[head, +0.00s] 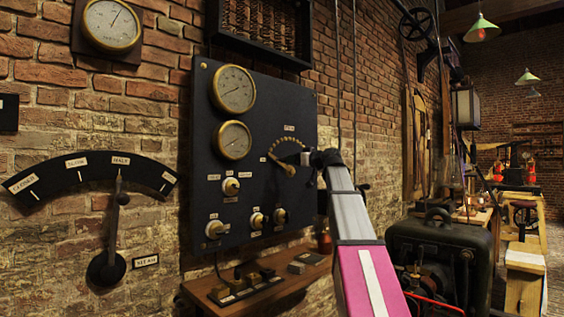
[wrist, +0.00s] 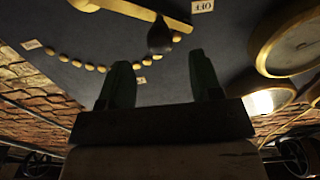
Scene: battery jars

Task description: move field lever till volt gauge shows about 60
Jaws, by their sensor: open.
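A dark panel (head: 262,100) hangs on the brick wall with two round brass-rimmed gauges, an upper one (head: 233,88) and a lower one (head: 233,140). Their lettering and readings are too small to make out, so I cannot tell which is the volt gauge. The field lever's brass arm (wrist: 130,9) lies beside an arc of brass studs (wrist: 88,66); its dark knob (wrist: 159,37) shows in the wrist view. My gripper (wrist: 161,78) is open and empty, the knob just beyond its fingertips and roughly centred between them. In the head view my gripper (head: 318,158) partly hides the lever.
Several knobs, such as one (head: 231,187), sit low on the panel. A wooden shelf (head: 262,283) juts out below. A steam lever (head: 115,225) and another gauge (head: 112,24) are at left. A dark machine (head: 440,245) stands at right.

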